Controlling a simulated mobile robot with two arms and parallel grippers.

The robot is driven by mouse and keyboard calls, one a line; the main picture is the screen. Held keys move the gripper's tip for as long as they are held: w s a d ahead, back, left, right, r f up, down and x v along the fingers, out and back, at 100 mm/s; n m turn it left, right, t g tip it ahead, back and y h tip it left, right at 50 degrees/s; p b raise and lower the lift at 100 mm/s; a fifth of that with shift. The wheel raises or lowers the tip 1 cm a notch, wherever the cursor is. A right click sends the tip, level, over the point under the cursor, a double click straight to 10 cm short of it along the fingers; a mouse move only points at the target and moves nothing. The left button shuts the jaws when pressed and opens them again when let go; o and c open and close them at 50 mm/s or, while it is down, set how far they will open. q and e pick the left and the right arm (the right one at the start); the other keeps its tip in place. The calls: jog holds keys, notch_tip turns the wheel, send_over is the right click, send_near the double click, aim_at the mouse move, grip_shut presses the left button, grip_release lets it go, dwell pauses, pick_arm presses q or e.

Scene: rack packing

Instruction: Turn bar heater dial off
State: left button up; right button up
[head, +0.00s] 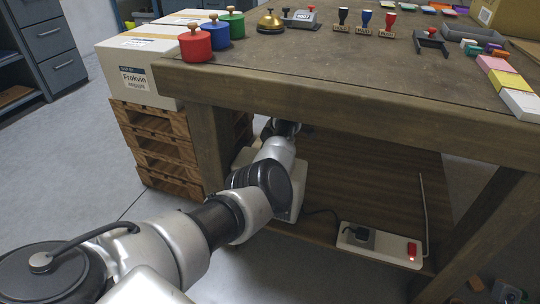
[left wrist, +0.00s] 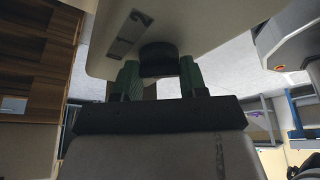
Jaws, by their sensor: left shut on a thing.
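The bar heater is a pale box (head: 297,188) on the lower shelf under the workbench, partly hidden behind my left arm in the head view. In the left wrist view its pale face (left wrist: 215,25) fills the top, with a dark marking beside the dial. The black round dial (left wrist: 158,55) sits between the green fingers of my left gripper (left wrist: 159,77), which is shut on it. The dial's setting cannot be read. In the head view the fingers are hidden under the bench edge. My right gripper is in neither view.
A power strip (head: 381,245) with a black plug and a lit red switch (head: 411,250) lies on the lower shelf. The workbench (head: 330,85) overhangs my left arm, with a bench leg (head: 208,140) close by. Wooden pallets (head: 160,145) with a cardboard box stand left.

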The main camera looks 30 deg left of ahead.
pick_arm(q)
jog(key=o, duration=0.9)
